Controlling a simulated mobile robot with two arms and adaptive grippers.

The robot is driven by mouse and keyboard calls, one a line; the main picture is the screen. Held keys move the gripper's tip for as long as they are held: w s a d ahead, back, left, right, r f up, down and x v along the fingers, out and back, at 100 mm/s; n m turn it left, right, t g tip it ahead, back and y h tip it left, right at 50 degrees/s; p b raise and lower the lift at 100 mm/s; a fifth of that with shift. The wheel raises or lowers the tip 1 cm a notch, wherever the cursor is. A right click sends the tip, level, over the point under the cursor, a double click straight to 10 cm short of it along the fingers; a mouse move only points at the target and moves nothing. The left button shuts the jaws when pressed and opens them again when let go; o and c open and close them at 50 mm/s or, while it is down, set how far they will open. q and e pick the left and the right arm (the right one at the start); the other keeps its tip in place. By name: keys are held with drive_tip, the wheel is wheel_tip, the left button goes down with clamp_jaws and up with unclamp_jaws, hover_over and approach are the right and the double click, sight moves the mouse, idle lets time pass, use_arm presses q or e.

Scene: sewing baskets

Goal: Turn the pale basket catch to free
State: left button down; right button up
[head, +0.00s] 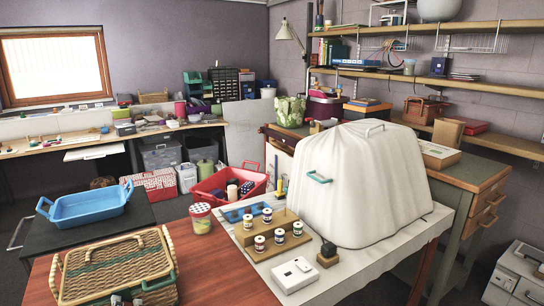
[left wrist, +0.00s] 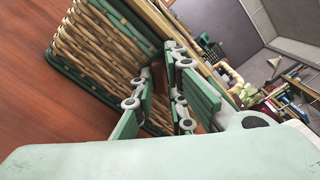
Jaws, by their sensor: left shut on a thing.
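A wicker basket (head: 112,266) with green trim stands on the red-brown table at the lower left of the head view. Its woven side and green rim also show in the left wrist view (left wrist: 97,52). My left gripper (left wrist: 161,76) has its green-padded fingers at the end of the basket, closed on a small part there. That part is mostly hidden between the fingers, so the pale catch and its turn cannot be made out. My right gripper is in neither view.
A patterned-lid jar (head: 201,219) stands on the table (head: 215,272) to the basket's right. Further right are a stepped wooden rack (head: 268,228) with small jars, a white box (head: 294,275) and a large white cover (head: 360,180). A blue tray (head: 88,208) lies behind the basket.

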use_arm(q)
drive_tip(key=shift+f, duration=0.1)
idle(0.3)
drive_tip(key=shift+n+b, duration=0.75)
drive_tip(key=shift+n, duration=0.75)
